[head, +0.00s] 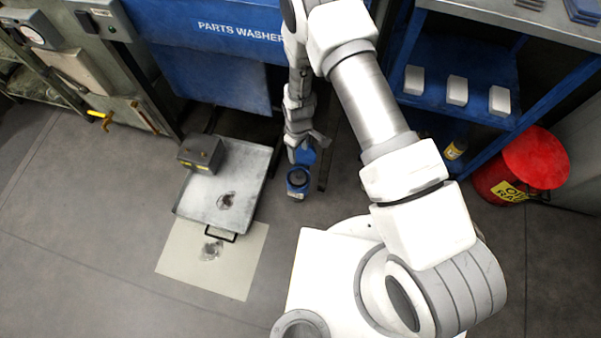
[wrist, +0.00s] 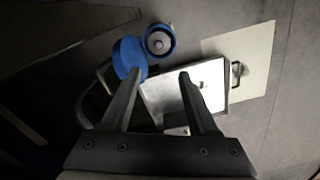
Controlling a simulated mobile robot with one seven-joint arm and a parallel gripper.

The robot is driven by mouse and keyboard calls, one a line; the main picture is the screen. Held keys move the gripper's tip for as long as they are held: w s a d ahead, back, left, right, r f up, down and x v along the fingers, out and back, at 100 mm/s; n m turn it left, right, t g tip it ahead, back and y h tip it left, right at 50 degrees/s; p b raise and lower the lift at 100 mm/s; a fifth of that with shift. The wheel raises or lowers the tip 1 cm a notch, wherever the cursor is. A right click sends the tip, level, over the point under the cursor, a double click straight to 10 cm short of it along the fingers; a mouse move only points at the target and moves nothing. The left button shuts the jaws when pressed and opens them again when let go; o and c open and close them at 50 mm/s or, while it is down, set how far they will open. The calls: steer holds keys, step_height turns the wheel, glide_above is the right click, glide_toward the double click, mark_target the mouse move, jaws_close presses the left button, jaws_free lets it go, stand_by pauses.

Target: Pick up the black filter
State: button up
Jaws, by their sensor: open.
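I cannot single out a plainly black filter. A small blue can (head: 297,184) with a dark ring inside its top stands on the floor right of the tray; the wrist view shows it (wrist: 160,40) with a pale round centre. A blue disc-like thing (head: 306,155) is beside it, partly hidden by my gripper (head: 306,139), and shows in the wrist view (wrist: 129,55). A dark grey box (head: 200,153) with yellow labels sits at the tray's back left. My gripper (wrist: 161,72) is open and empty, above the blue things and tray.
A metal tray (head: 187,201) with a dark stain lies in front of the blue parts washer (head: 210,75), near a stained pale sheet (head: 180,262). A blue shelf (head: 450,108) with white blocks and a red bin (head: 535,160) stand right. Floor at front left is clear.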

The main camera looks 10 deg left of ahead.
steer(key=b, duration=0.5)
glide_above(298, 175)
steer(key=f, duration=1.2)
steer(key=shift+d+f, duration=0.25)
steer(key=shift+a+f+b, duration=0.15)
steer(key=shift+f+b, duration=1.15)
steer(key=shift+f, duration=1.4)
steer(key=shift+r, duration=0.1)
jaws_close()
